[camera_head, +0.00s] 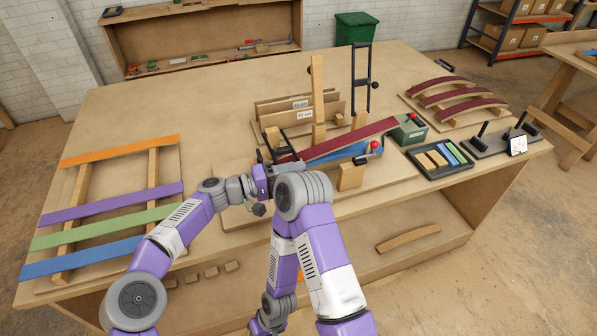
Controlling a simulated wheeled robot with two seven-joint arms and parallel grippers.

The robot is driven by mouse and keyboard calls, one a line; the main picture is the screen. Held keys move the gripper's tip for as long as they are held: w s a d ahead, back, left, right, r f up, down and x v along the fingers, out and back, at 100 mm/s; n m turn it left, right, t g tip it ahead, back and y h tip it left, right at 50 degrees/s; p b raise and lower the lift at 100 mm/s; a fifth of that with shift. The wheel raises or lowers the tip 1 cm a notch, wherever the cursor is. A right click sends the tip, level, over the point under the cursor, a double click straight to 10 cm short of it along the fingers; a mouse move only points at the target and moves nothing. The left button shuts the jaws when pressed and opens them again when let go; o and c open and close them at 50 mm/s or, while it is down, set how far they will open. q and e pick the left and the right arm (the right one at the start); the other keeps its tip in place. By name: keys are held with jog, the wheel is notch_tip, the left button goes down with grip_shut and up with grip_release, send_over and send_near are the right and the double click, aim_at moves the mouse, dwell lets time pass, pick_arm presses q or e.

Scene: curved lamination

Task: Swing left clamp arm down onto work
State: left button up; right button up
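The bending jig stands mid-bench with a maroon strip (352,137) over a blue strip (345,154), both slanting up to the right. A black clamp arm (280,143) at the jig's left end leans low, close to my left gripper (263,182); I cannot tell if they touch or if the arm rests on the strips. The other black clamp arm (361,66), farther right, stands upright with a round knob. My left gripper is small and partly hidden by my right arm's elbow, so its fingers are unclear. My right forearm hangs down in front of the bench; its fingertips are not visible.
A rack of coloured strips (110,202) lies at the left. A green box (409,131), a dark tray (440,158) and curved maroon pieces (455,93) are at the right. A wooden post (318,100) rises behind the jig. The bench's back left is clear.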

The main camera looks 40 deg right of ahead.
pick_arm(q)
jog(key=p+v, duration=0.1)
jog(key=v, duration=0.5)
jog(key=shift+a, duration=0.2)
jog(key=shift+w, duration=0.1)
